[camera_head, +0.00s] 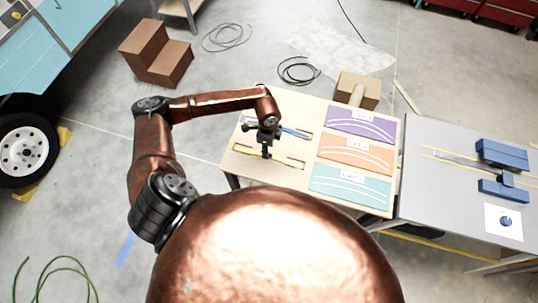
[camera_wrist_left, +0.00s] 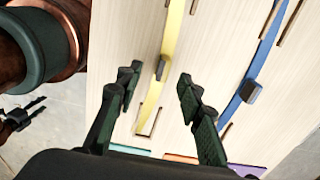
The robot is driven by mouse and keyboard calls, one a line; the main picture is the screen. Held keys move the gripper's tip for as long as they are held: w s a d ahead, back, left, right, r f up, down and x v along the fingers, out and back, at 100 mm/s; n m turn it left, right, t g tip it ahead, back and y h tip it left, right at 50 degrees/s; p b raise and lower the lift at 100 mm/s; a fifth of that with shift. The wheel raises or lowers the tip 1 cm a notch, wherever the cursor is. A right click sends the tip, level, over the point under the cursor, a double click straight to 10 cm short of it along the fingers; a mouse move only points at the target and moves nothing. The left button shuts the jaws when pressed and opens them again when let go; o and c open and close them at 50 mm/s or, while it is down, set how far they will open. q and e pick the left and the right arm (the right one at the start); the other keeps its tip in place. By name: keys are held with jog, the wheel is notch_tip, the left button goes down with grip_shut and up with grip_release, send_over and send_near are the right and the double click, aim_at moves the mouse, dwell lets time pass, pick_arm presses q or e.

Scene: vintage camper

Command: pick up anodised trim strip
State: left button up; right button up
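Two curved trim strips lie on the pale wooden table: a yellow one (camera_head: 286,161) nearer me and a blue one (camera_head: 292,131) farther off. Each has a small grey block at its middle. The pictures do not show which one is called anodised. My left gripper (camera_head: 266,152) points down over the yellow strip. In the left wrist view my left gripper (camera_wrist_left: 158,85) is open and empty, with the yellow strip (camera_wrist_left: 153,98) between its fingers in the picture. The blue strip (camera_wrist_left: 262,50) is to the right. A dark part (camera_wrist_left: 18,118) at lower left may be my right gripper.
Purple (camera_head: 360,122), orange (camera_head: 355,151) and teal (camera_head: 349,185) labelled panels lie on the table's right half. A grey table (camera_head: 432,200) with blue blocks (camera_head: 502,153) stands to the right. A cardboard box (camera_head: 360,88) is behind the wooden table. Thin wooden rails flank the strips.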

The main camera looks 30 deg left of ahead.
pick_arm(q)
jog(key=f, duration=0.3)
jog(key=f+p, duration=0.1)
jog(key=f, duration=0.1)
jog(key=shift+w, duration=0.3)
jog(key=shift+c, duration=0.2)
grip_shut()
